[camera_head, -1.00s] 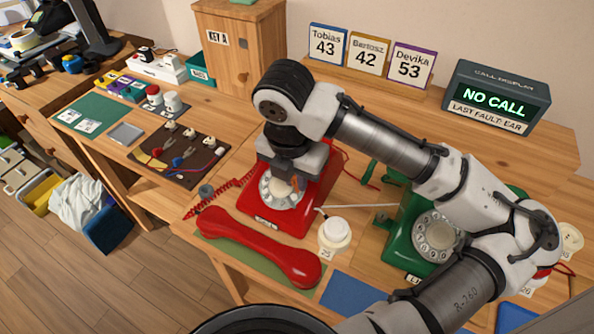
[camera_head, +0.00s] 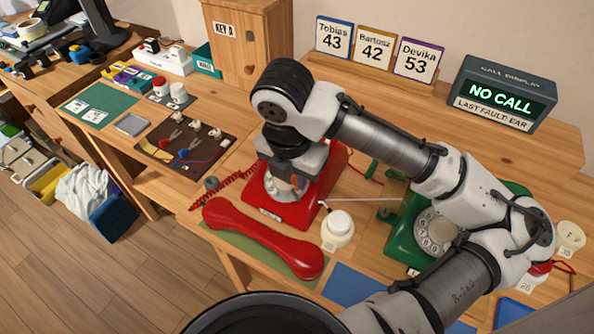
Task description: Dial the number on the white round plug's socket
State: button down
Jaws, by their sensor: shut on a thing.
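The red phone (camera_head: 322,186) stands on the desk with its rotary dial (camera_head: 272,186) facing forward. My gripper (camera_head: 288,184) is right at this dial, shut, and covers much of it; the exact grip and the finger holes are hidden. The white round plug (camera_head: 339,221) sits upright in its socket right of the red phone. The socket's small tag (camera_head: 328,246) is too small to read surely now; it looked like 25 earlier. The red handset (camera_head: 262,240) lies off the phone at the front. The call display (camera_head: 500,97) reads NO CALL, LAST FAULT: EAR.
A green phone (camera_head: 430,235) stands to the right, partly behind my arm. Name cards Tobias 43 (camera_head: 333,37), Bartosz 42 (camera_head: 376,47) and Devika 53 (camera_head: 418,60) stand at the back. A brown tool mat (camera_head: 190,160) lies left. Another socket (camera_head: 569,238) is far right.

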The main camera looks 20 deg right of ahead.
jog(key=shift+s+a+r, duration=0.1)
jog(key=shift+a+r, duration=0.05)
jog(key=shift+r, duration=0.25)
jog(key=shift+w+a+r+p, duration=0.25)
jog(key=shift+w+a+p, duration=0.15)
jog(key=shift+w, duration=0.65)
jog(key=shift+w+a+r+p, duration=0.2)
jog(key=shift+w+a+p, duration=0.25)
jog(key=shift+w, duration=0.65)
jog(key=shift+w+a+r+p, duration=0.25)
jog(key=shift+w+a, duration=0.3)
jog(key=shift+w, duration=0.5)
jog(key=shift+f, duration=0.1)
jog(key=shift+w+d+f+b, duration=0.15)
jog(key=shift+f+b, duration=0.3)
jog(key=shift+f, duration=0.05)
jog(key=shift+w+d+f, duration=0.15)
jog(key=shift+f, duration=0.25)
jog(key=shift+d, duration=0.15)
